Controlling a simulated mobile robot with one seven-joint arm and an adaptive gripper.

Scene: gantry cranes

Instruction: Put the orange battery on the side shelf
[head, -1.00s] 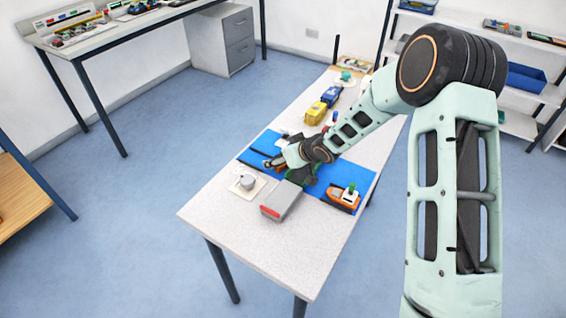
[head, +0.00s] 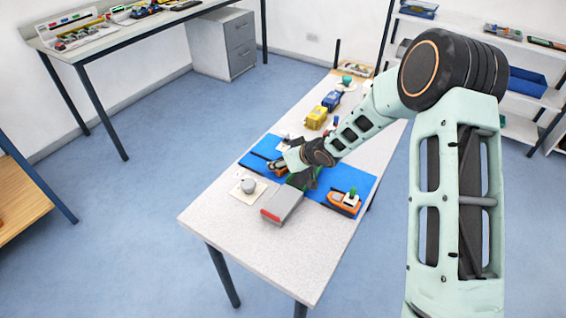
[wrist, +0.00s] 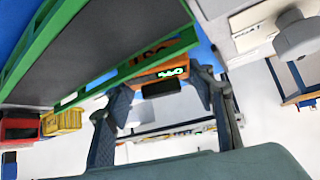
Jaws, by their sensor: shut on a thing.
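The orange battery (wrist: 165,72), with dark lettering and a light green marking, shows between the two fingers in the wrist view. My gripper (wrist: 165,88) is shut on it. In the head view my gripper (head: 281,166) is low over the blue mat (head: 258,152) on the speckled table; the battery is mostly hidden there, and I cannot tell whether it touches anything below. A green-edged grey structure (wrist: 95,50) is close beside the gripper in the wrist view. A white shelf unit (head: 535,88) stands at the back right; I cannot tell if it is the side shelf.
A grey box with a red end (head: 282,207), a grey round knob on a plate (head: 248,186) and an orange boat (head: 343,203) are near my gripper. A yellow truck (head: 316,116) is farther back. The table's front end (head: 250,240) is clear.

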